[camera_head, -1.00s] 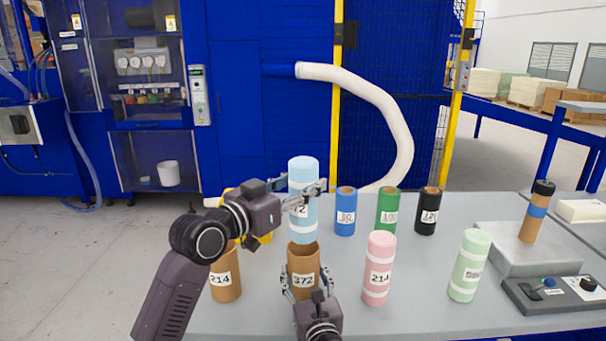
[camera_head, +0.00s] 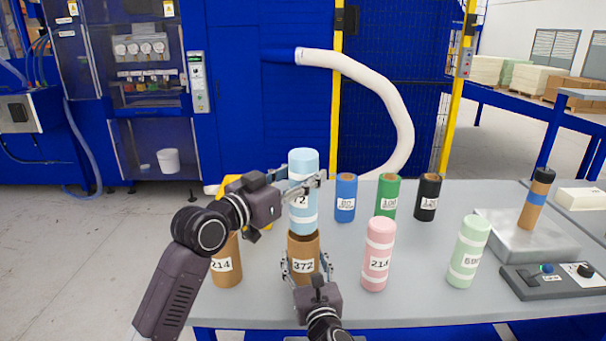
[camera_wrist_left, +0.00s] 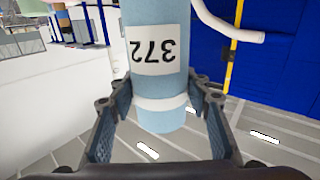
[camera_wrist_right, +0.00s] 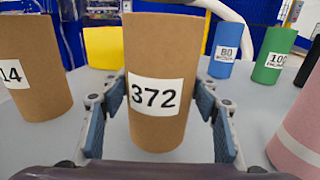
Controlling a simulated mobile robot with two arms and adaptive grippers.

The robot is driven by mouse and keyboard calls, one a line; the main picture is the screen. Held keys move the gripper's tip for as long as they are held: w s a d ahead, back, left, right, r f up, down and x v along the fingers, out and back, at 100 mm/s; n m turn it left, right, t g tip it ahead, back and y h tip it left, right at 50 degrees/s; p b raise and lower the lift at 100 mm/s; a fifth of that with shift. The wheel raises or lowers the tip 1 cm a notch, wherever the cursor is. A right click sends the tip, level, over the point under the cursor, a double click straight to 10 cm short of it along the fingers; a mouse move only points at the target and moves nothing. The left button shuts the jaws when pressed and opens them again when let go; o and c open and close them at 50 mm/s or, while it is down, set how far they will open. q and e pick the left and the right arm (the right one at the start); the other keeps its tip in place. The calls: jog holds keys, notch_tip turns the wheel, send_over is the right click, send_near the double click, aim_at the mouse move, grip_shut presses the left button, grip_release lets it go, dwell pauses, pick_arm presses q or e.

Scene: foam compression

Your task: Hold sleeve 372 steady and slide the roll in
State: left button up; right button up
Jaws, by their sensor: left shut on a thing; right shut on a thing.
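The light blue roll (camera_head: 303,163) with white bands stands upright in my left gripper (camera_head: 305,187), which is shut on it around its label. In the left wrist view the label on the roll (camera_wrist_left: 158,88) reads 372 upside down. Directly below is brown sleeve 372 (camera_head: 303,248), upright on the table. My right gripper (camera_head: 304,268) is shut around the sleeve from the near side; it also shows in the right wrist view (camera_wrist_right: 157,118). The roll's lower end lines up with the sleeve's mouth; I cannot tell whether it is inside the rim.
Brown sleeve 214 (camera_head: 227,263) stands close at left, a pink roll (camera_head: 378,240) close at right. Blue (camera_head: 346,198), green (camera_head: 387,196) and black (camera_head: 427,197) sleeves stand behind. A pale green roll (camera_head: 468,252) and a control box (camera_head: 547,282) are further right.

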aim_at(295, 229)
pick_arm(q)
jog(key=shift+f, duration=1.9)
jog(key=shift+f, duration=0.15)
jog(key=shift+f, duration=1.85)
jog(key=shift+f, duration=0.45)
jog(key=shift+f, duration=1.5)
jog(key=shift+f, duration=0.45)
